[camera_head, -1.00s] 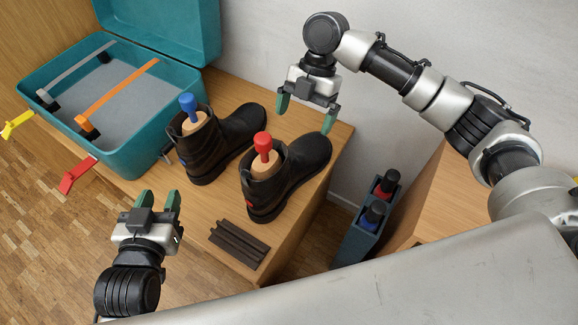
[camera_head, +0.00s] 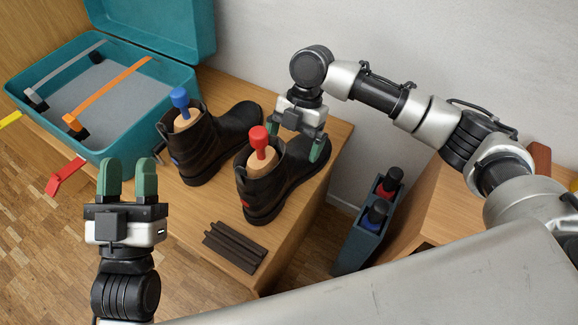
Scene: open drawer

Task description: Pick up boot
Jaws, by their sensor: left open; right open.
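Two dark boots stand on the wooden table. The left boot (camera_head: 203,150) has a shoe-tree with a blue knob (camera_head: 180,98). The right boot (camera_head: 262,196) has one with a red knob (camera_head: 259,138). My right gripper (camera_head: 299,150) is open, pointing down over the right boot's front part; its near finger partly covers the boot, and I cannot tell whether it touches. My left gripper (camera_head: 128,178) is open and empty, pointing away from me, in front of the suitcase and left of the boots.
An open teal suitcase (camera_head: 120,141) with grey and orange straps stands at the left. Dark ribbed strips (camera_head: 235,247) lie at the table's front.

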